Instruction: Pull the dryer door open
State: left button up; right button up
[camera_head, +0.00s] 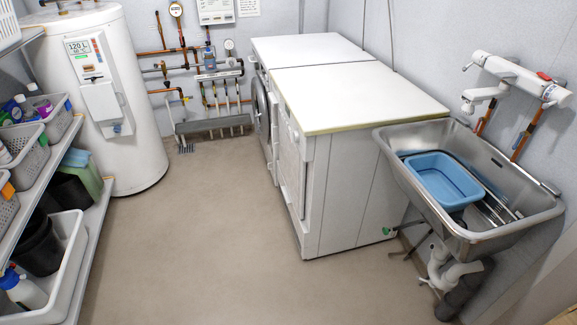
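Two white appliances stand in a row along the right wall. The far one (312,49) shows a dark-rimmed round door (260,107) on its left-facing front, seen at a steep angle. The door looks shut. The near one (340,190) has a pale top with a yellowish edge, and a light panel (289,150) on its left-facing front, also seen nearly edge-on. I cannot tell which of the two is the dryer. No door handle can be made out. Neither of my grippers is in view.
A metal sink (400,165) with a blue basin (443,180) stands right of the near appliance, with drain pipes below. A white water heater (110,130) and shelves with baskets (22,147) line the left. Pipes run along the back wall. The floor (195,235) between is clear.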

aim_at(293, 165)
jog(key=i+j+z, duration=0.4)
jog(key=i+j, duration=0.45)
